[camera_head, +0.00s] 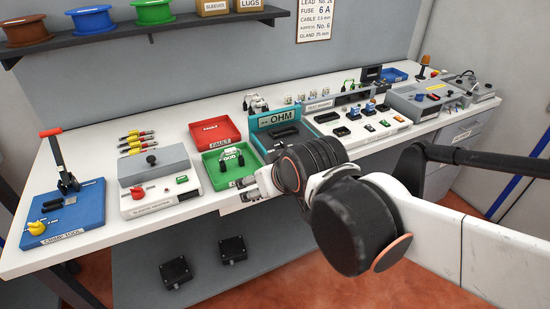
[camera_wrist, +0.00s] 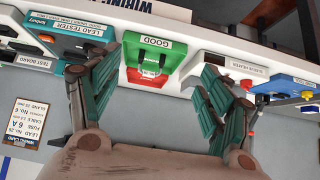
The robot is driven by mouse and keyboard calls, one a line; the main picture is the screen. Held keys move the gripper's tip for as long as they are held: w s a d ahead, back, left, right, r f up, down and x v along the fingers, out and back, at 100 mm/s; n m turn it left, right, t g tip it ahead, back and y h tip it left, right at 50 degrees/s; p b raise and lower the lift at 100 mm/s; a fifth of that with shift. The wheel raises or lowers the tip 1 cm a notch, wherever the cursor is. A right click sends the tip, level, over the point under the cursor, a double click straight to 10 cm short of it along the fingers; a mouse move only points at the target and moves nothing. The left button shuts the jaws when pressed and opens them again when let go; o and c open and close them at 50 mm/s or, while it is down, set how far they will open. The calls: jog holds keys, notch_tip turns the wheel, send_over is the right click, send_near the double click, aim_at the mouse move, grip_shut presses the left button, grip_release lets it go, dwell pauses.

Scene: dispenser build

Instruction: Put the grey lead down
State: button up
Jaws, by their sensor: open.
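A lead with dark ends and a pale grey-white middle (camera_head: 232,156) lies in the green GOOD tray (camera_head: 247,180) in the head view. In the wrist view the lead (camera_wrist: 148,62) shows inside the green tray (camera_wrist: 130,58), beyond my fingertips. I take it for the grey lead, but its colour is hard to tell at this size. My gripper (camera_head: 258,190) is at the front edge of the bench, close to the tray. In the wrist view my gripper (camera_wrist: 155,95) has its fingers spread wide, with nothing between them. The lead is apart from both fingers.
The red FAULT tray (camera_head: 215,132) is behind the green one. The teal ohm tester (camera_head: 283,130) is right of the trays, and a grey heater box (camera_head: 160,180) is left. A blue crimp tool (camera_head: 68,215) stands at the far left. Several coloured leads (camera_head: 136,142) lie behind the grey box.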

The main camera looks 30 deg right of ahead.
jog(key=s+g, duration=0.1)
jog(key=s, duration=0.5)
jog(key=shift+s+r+g, duration=0.15)
jog(key=shift+s+g, duration=0.15)
jog(key=shift+s, duration=0.05)
jog(key=shift+c, duration=0.4)
dwell(1.0)
